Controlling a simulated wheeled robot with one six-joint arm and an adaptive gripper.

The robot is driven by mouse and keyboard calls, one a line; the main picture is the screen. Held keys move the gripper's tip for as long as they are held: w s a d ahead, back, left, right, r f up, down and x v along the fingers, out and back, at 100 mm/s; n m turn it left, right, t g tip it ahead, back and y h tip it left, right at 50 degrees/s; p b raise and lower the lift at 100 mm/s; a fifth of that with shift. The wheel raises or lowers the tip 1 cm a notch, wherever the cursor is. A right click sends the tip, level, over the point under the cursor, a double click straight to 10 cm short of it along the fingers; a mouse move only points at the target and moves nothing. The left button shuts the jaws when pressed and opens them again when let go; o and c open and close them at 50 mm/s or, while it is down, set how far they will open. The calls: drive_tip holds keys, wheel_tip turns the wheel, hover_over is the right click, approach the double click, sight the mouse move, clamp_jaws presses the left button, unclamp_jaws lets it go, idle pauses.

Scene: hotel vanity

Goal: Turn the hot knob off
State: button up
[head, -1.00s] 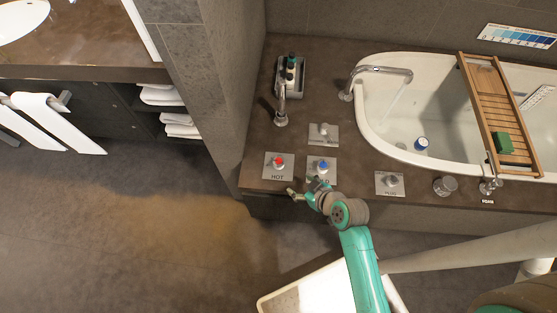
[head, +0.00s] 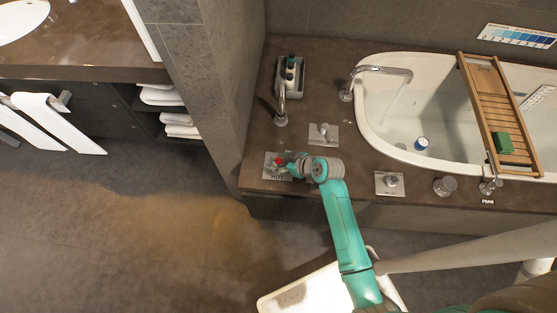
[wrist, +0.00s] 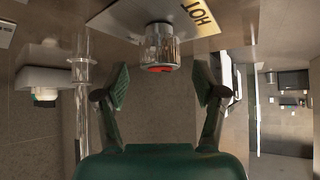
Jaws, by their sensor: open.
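The hot knob (head: 280,161) has a red top and sits on a light plate (head: 269,173) near the front left corner of the tub deck. In the wrist view the knob (wrist: 160,48) is a shiny metal cylinder with a red face, beside the yellow HOT label (wrist: 198,14). My gripper (wrist: 161,86) is open, one finger to each side of the knob's line. The knob shows just beyond the fingertips, roughly centred, and I see no contact. In the head view my gripper (head: 288,165) is at the knob's right side and partly covers its plate.
A lever plate (head: 323,134) lies right of and behind the knob, and a tall spout (head: 282,103) stands farther back. Another control plate (head: 390,184) lies to the right, before the bathtub (head: 367,133). My arm hides the blue knob. The floor left of the deck is clear.

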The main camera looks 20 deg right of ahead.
drive_tip(key=shift+x, duration=1.45)
drive_tip(key=c, duration=1.2)
drive_tip(key=shift+o, duration=0.2)
